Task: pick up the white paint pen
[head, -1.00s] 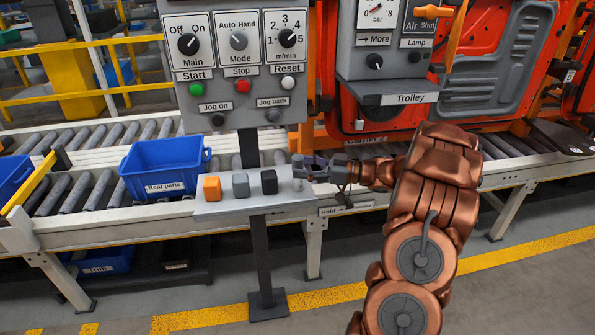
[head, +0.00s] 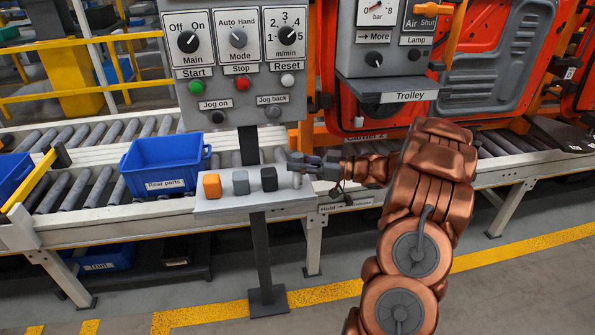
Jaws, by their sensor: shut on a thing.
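The white paint pen (head: 296,180) shows as a small pale upright shape at the right end of a small grey shelf (head: 232,204). My gripper (head: 297,163) reaches in from the right and is shut on the pen's upper part. The fingers hide the top of the pen. At this size I cannot tell whether its lower end touches the shelf.
An orange block (head: 212,186), a grey block (head: 241,183) and a black block (head: 269,179) stand in a row left of the pen. A control panel (head: 240,60) hangs above. A blue bin (head: 165,167) sits on the roller conveyor behind.

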